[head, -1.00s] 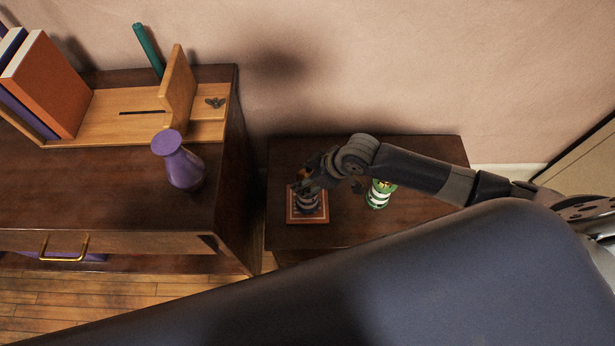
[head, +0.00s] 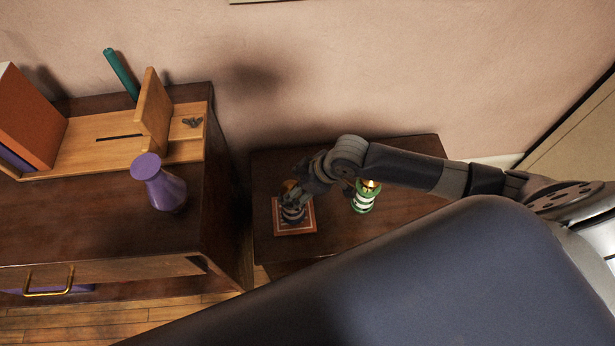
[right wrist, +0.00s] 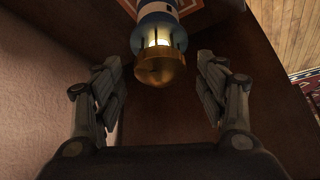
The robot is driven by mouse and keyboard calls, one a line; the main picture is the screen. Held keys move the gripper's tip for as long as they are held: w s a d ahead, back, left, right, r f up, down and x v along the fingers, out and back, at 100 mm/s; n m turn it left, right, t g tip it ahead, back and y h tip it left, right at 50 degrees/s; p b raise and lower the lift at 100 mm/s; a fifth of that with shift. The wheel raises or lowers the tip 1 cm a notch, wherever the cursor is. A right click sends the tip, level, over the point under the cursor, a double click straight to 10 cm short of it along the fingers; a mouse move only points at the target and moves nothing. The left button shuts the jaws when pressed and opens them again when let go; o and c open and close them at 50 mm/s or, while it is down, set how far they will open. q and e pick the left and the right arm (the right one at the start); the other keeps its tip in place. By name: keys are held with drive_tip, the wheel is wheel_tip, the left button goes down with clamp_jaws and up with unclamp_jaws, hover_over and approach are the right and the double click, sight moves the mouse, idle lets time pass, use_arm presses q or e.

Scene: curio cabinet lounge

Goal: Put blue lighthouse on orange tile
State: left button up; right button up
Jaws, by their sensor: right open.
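The blue lighthouse (head: 293,213) stands on the orange tile (head: 295,232) on the low dark table, mostly hidden under my right gripper (head: 297,194) in the head view. In the right wrist view, the lighthouse (right wrist: 158,35) shows its brass cap, lit lantern and blue band at the top centre. A corner of the tile (right wrist: 208,10) shows behind it. My right gripper (right wrist: 160,88) is open, its fingers apart on both sides with clear gaps to the brass cap. My left gripper is not in view.
A green-and-white lighthouse (head: 365,200) stands on the same table (head: 405,150), right of the tile and close to my right arm. A taller cabinet at left carries a purple vase (head: 160,185), a wooden book rack (head: 95,150) and books. The wall is close behind.

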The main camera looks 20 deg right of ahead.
drive_tip(key=v, duration=0.9)
drive_tip(key=shift+p, duration=0.35)
